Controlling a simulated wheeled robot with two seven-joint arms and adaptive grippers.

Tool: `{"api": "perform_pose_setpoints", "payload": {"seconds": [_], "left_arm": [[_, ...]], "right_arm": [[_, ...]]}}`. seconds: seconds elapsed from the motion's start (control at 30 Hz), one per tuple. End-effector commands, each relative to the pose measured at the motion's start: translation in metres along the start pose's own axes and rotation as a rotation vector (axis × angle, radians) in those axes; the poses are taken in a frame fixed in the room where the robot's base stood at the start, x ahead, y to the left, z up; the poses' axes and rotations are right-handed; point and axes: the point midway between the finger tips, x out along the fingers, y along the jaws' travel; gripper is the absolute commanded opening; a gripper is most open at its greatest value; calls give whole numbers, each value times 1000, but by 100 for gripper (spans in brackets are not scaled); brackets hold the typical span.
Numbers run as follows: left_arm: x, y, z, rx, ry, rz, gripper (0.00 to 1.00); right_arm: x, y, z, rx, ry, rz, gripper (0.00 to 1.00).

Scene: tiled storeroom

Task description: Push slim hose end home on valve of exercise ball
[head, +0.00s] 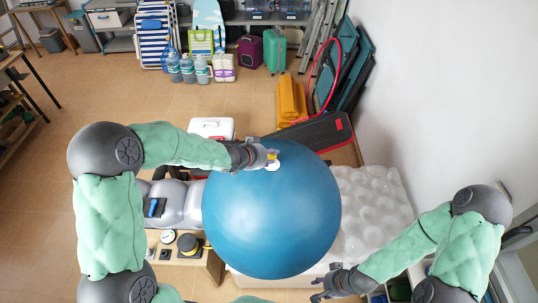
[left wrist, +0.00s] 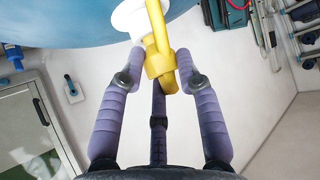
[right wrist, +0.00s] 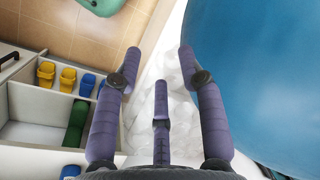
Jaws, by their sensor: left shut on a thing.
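The big blue exercise ball (head: 272,220) fills the middle of the head view. Its white valve disc (left wrist: 130,18) is on the upper side, and it also shows as a small white spot in the head view (head: 273,167). My left gripper (head: 270,158) is at the valve, shut on the yellow slim hose end (left wrist: 160,64). The yellow tube overlaps the white disc in the left wrist view; I cannot tell how deep it sits. My right gripper (right wrist: 160,52) is open and empty, low at the right front of the ball, with ball surface to its right.
A foot pump (head: 188,243) and a round gauge (head: 168,237) sit on a wooden stand left of the ball. A white bumpy mattress (head: 372,205) lies behind and right. An open drawer (right wrist: 40,105) with coloured items is near my right gripper. Floor is free at the left.

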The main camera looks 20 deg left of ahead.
Motion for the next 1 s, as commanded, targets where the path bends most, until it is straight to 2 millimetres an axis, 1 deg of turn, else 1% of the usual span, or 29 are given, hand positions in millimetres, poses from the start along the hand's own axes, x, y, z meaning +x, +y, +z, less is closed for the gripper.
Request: {"api": "perform_pose_setpoints", "payload": {"seconds": [0.2, 0.23, 0.27, 0.3, 0.6, 0.73, 0.87, 1.0], "left_arm": [[4, 0, 4, 0, 0, 0, 2], [3, 0, 4, 0, 0, 0, 42], [3, 0, 3, 0, 0, 0, 51], [3, 0, 3, 0, 0, 0, 61], [3, 0, 4, 0, 0, 0, 61], [-2, 0, 3, 0, 1, -1, 61], [-17, -1, 2, 0, 2, -2, 61], [-41, -2, 2, 0, 2, -3, 61]], "right_arm": [[4, 2, 0, 0, 0, 0, 40], [4, 1, 0, 0, 0, 0, 40], [3, 1, 0, 0, 0, 0, 40], [3, 1, 0, 0, 0, 0, 40], [3, 1, 0, 0, 0, 0, 40], [3, 1, 0, 0, 0, 0, 40], [3, 1, 0, 0, 0, 0, 40], [3, 1, 0, 0, 0, 0, 40]]}}
